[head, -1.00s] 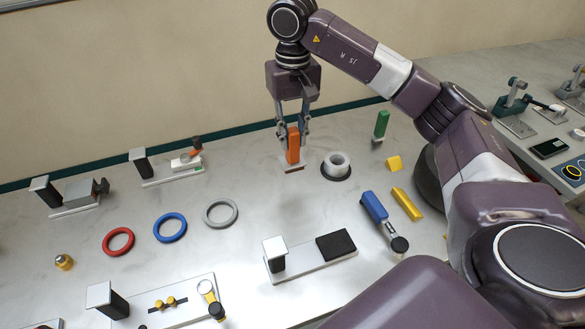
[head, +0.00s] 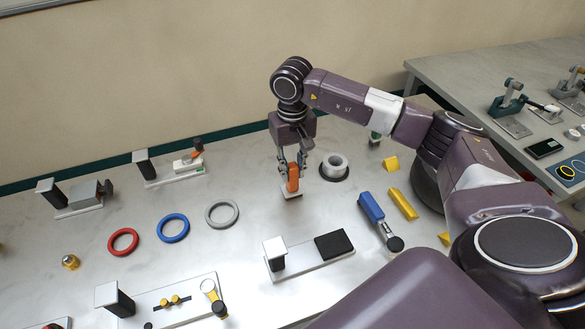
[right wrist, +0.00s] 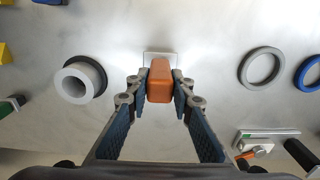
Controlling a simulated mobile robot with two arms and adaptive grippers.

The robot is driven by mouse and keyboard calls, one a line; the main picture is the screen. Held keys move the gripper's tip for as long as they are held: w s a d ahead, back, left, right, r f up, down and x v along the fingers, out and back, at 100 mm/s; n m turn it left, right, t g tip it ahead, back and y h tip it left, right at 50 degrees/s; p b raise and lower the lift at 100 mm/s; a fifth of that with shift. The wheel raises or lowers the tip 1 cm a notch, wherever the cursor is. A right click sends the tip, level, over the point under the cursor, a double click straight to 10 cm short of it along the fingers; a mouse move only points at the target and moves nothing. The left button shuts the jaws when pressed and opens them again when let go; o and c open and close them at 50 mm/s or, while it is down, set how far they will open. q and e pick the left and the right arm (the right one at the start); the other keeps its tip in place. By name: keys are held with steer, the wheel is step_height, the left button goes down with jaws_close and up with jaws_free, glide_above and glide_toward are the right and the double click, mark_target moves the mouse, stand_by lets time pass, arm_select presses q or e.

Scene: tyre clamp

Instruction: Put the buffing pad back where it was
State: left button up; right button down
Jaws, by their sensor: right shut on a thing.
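The buffing pad appears to be the orange-handled block (head: 293,180) with a pale flat base. My right gripper (head: 292,165) is shut on its orange handle, with the base facing down. The pad is upright at the table surface or just above it; I cannot tell whether it touches. In the right wrist view, the orange handle (right wrist: 160,82) sits between the two fingers (right wrist: 159,92), and the pale base shows beyond it. My left gripper is not in view.
A grey roll on a dark ring (head: 334,167) stands just right of the pad. A grey ring (head: 221,213) lies to the left, with blue (head: 173,228) and red (head: 123,242) rings beyond. A plate with a black block (head: 312,259) lies nearer me. Bare table surrounds the pad.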

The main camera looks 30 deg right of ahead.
steer(key=shift+f, duration=0.15)
steer(key=c, duration=1.7)
jaws_free()
steer(key=shift+r, duration=0.35)
step_height(320, 180, up, 11)
steer(key=b, duration=0.2)
steer(key=shift+f+b, duration=0.2)
steer(key=shift+b, duration=0.1)
steer(key=shift+r, duration=0.55)
steer(key=shift+r, duration=0.1)
